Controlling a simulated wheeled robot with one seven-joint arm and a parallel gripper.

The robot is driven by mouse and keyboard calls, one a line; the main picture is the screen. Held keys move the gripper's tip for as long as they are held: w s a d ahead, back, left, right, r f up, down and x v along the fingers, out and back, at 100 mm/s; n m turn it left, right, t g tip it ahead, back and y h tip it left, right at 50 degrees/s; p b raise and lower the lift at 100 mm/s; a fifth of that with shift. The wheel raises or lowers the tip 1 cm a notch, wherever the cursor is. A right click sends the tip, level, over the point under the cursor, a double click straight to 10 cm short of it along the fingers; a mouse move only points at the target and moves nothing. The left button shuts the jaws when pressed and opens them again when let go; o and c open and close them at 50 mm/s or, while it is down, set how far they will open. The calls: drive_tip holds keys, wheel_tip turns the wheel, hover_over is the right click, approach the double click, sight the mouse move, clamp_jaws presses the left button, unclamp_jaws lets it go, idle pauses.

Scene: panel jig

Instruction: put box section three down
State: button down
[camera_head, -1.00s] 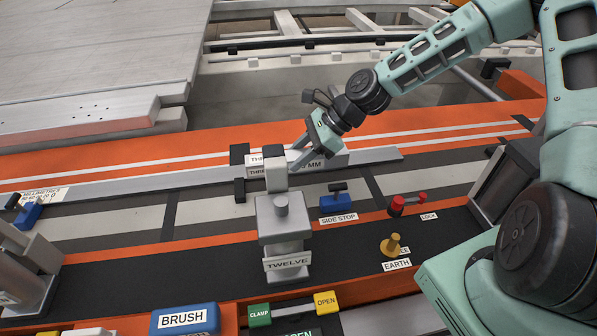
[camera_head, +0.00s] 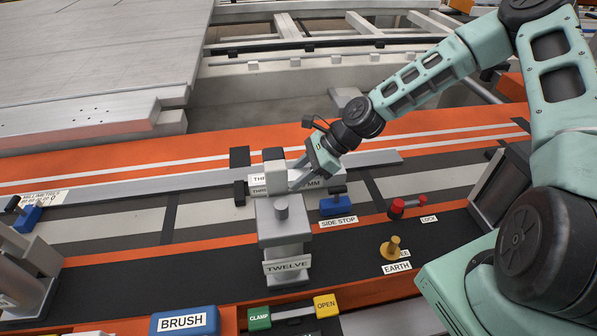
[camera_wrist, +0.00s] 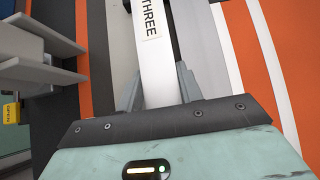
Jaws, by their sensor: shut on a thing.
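Box section three is a pale grey bar (camera_wrist: 160,75) with a THREE label in the wrist view. It runs up the picture from between the two fingers of my gripper (camera_wrist: 160,88), which is shut on it. In the head view my gripper (camera_head: 297,181) is low over the jig, just right of a grey upright block (camera_head: 275,170) behind the TWELVE stand (camera_head: 285,235). That block hides much of the section there. I cannot tell whether its underside touches the surface.
A long grey rail (camera_head: 130,185) runs behind the section, with black blocks (camera_head: 240,156) near it. The blue side stop (camera_head: 334,205), red lock handle (camera_head: 397,208) and yellow earth knob (camera_head: 390,248) stand to the right. CLAMP (camera_head: 259,317) and OPEN (camera_head: 325,305) buttons are in front.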

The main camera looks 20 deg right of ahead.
drive_tip(key=shift+f, duration=0.15)
drive_tip(key=c, duration=0.9)
unclamp_jaws()
drive_tip(key=shift+r, duration=0.3)
drive_tip(key=v, duration=1.2)
drive_tip(key=shift+r, duration=0.3)
